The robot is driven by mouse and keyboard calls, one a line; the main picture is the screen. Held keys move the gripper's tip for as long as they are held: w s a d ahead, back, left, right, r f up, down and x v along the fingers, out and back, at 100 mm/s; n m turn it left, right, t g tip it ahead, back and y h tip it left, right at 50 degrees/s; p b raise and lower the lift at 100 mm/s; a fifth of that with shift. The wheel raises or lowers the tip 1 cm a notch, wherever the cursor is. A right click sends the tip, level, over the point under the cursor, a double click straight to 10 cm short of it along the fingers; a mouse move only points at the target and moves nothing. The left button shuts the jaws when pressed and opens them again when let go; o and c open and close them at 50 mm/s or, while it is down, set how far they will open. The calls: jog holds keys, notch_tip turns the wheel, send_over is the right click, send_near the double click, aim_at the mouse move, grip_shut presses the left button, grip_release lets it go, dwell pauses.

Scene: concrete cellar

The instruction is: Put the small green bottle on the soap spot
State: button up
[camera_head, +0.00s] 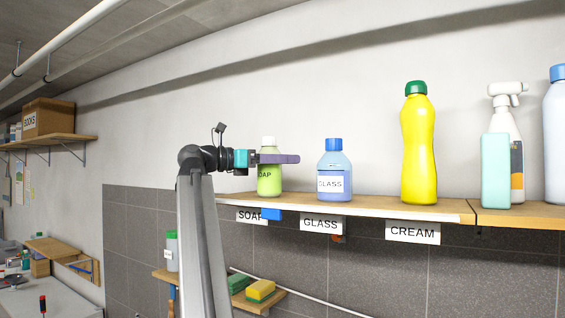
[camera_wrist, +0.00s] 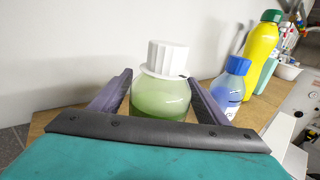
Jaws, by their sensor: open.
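My gripper (camera_head: 290,159) is at the bottle's upper part in the head view. In the wrist view the green bottle (camera_wrist: 160,95) stands between the two purple fingers of my gripper (camera_wrist: 158,92), which are open around it. I cannot tell whether a finger touches it. The bottle's lower part is hidden by the gripper in the wrist view.
A blue GLASS bottle (camera_head: 334,172) stands close to the right, above the GLASS tag (camera_head: 321,224). Further right are a tall yellow bottle (camera_head: 418,145) and a spray bottle (camera_head: 506,120). The wall is close behind. Bare shelf (camera_head: 375,202) lies between the blue and yellow bottles.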

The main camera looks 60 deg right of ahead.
jog(key=b+v, duration=0.5)
jog(key=v, duration=0.7)
dwell(0.7)
